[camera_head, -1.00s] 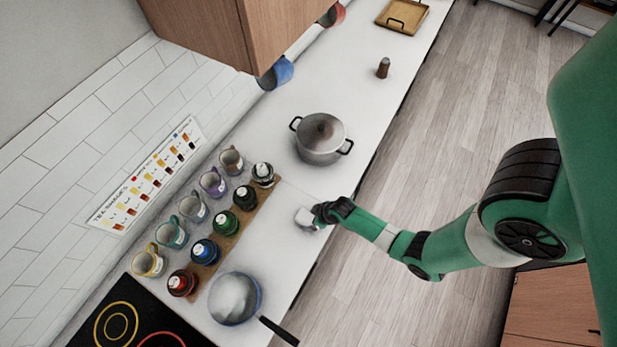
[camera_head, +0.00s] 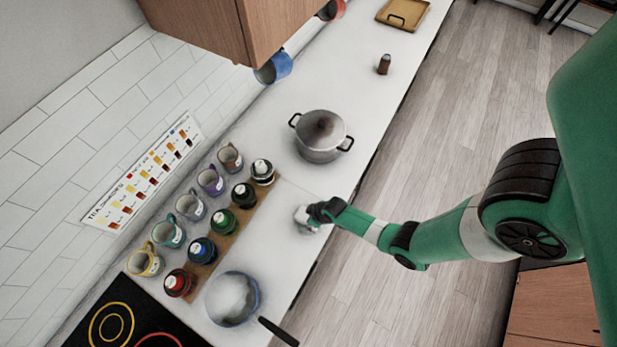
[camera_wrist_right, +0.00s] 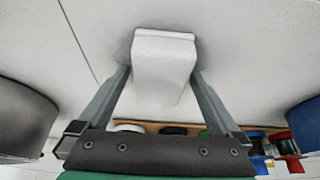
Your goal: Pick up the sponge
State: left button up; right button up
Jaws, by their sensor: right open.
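The sponge (camera_wrist_right: 163,62) is a pale, white block seen in the right wrist view, standing out from the white counter between my two fingers. In the head view only a small pale part of it (camera_head: 301,216) shows at the counter's front edge. My right gripper (camera_wrist_right: 161,75) is open, with one finger on each side of the sponge; I cannot tell whether either finger touches it. In the head view the right gripper (camera_head: 313,213) partly covers the sponge. My left gripper is not in view.
Several mugs and jars stand to the left, the jars on a wooden board (camera_head: 229,240). A pan (camera_head: 232,299) is nearer, its handle toward the front edge. A hob (camera_head: 118,323) is bottom left.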

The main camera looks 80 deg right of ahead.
aim_at(306, 215)
jog(key=c, duration=1.4)
jog(key=shift+r+p, duration=0.25)
jog(key=shift+p, duration=0.05)
jog(key=shift+c, duration=0.2)
notch_tip(306, 215, up, 3)
jog(key=shift+f+p, duration=0.15)
jog(key=shift+p, duration=0.5)
jog(key=s+a+r+p, duration=0.3)
jog(key=s+a+r, duration=0.3)
jog(key=s+r, duration=0.4)
jog(key=shift+s+a, duration=0.35)
jog(key=shift+s, duration=0.8)
